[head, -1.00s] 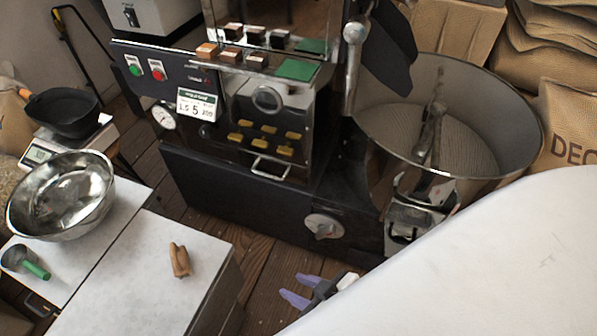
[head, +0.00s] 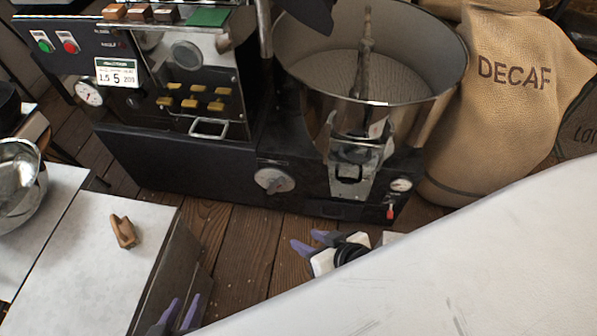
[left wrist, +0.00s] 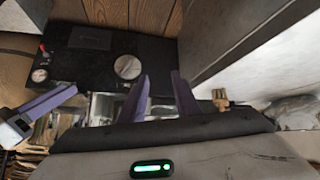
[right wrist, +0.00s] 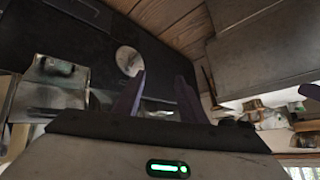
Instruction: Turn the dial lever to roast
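The dial (head: 273,181) is a round, light-grey knob on the low black front of the roaster. A small lever sits on its face, too small to read exactly. It also shows in the left wrist view (left wrist: 128,67) and the right wrist view (right wrist: 129,61). My left gripper (head: 182,312) is at the bottom of the head view, beside the white-topped cabinet, open and empty, apart from the dial. My right gripper (head: 310,243) is open and empty, below and right of the dial in the picture, not touching it.
The white-topped cabinet (head: 90,255) with a small wooden piece (head: 123,231) stands at left. The cooling drum (head: 390,90) and a red-handled control (head: 390,212) are right of the dial. A decaf sack (head: 510,80) stands farther right. Wooden floor (head: 235,235) lies before the roaster.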

